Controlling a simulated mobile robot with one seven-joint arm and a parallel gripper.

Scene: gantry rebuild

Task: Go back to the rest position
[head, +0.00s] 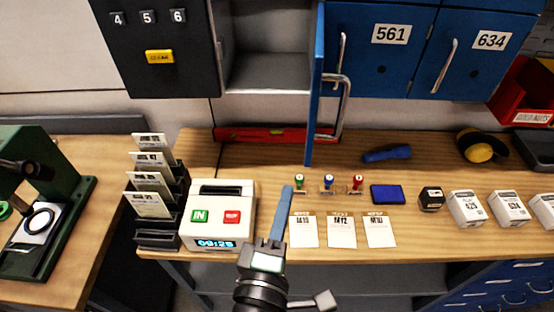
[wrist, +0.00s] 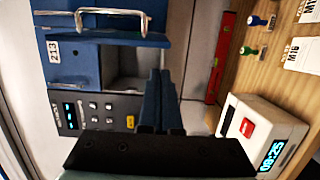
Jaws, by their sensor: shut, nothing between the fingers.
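My gripper (head: 286,197) shows in the head view as a narrow blue pair of fingers above the bench, between the white time clock (head: 218,214) and the left card. In the wrist view my gripper (wrist: 164,75) has its blue fingers together with nothing between them. The time clock (wrist: 262,135) also shows at the lower right of the wrist view. Behind my fingers in that view is an open cubby (wrist: 128,65) with a blue door (wrist: 105,28) marked 213 beside it.
The bench (head: 440,232) holds three stamps (head: 328,184), three cards (head: 341,231), a blue ink pad (head: 387,194), white boxes (head: 467,207) and a card rack (head: 152,205). An open blue cabinet door (head: 315,100) juts out above it. A green machine (head: 45,200) stands at left.

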